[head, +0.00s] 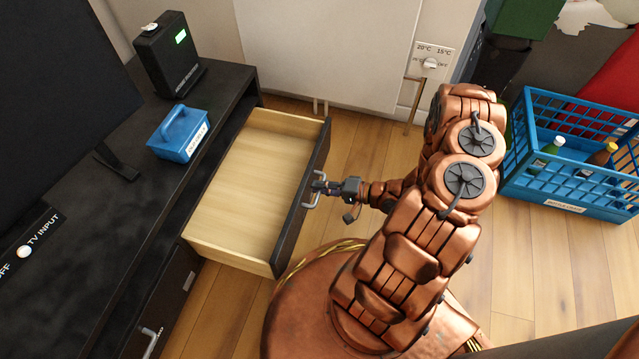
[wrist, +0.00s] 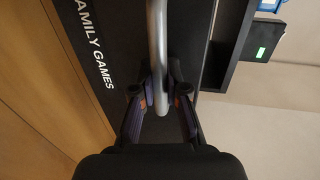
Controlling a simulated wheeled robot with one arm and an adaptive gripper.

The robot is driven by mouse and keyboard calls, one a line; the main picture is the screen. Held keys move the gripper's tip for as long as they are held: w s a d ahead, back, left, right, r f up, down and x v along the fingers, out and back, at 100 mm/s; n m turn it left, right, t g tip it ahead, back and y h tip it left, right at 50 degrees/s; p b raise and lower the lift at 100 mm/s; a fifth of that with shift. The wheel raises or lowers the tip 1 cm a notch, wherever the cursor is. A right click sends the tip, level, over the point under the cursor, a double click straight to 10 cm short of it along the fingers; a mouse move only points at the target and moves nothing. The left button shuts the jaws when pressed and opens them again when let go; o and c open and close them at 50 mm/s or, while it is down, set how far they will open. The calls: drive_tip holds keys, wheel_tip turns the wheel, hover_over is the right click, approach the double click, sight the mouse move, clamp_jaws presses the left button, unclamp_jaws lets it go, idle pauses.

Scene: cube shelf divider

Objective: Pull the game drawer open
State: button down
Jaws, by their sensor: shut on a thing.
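The game drawer (head: 245,190) is pulled far out of the black TV cabinet in the head view. Its pale wooden inside is empty. Its dark front shows in the wrist view (wrist: 110,25) with the words "FAMILY GAMES". The silver bar handle (head: 310,190) is on the drawer front and runs between my fingers in the wrist view (wrist: 157,45). My gripper (head: 322,186) is shut on this handle, with a finger on each side of it in the wrist view (wrist: 161,98).
The TV cabinet (head: 95,215) carries a blue caddy (head: 180,137), a black box (head: 167,55) and a TV. A second drawer handle (head: 150,340) is at lower left. A blue crate (head: 580,195) with bottles stands on the floor at right. A white panel and thermostat (head: 430,64) are behind.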

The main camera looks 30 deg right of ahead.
drive_tip(key=shift+d, duration=0.15)
drive_tip(key=c, duration=1.2)
unclamp_jaws()
drive_tip(key=shift+s, duration=0.1)
drive_tip(key=shift+v, duration=5.9)
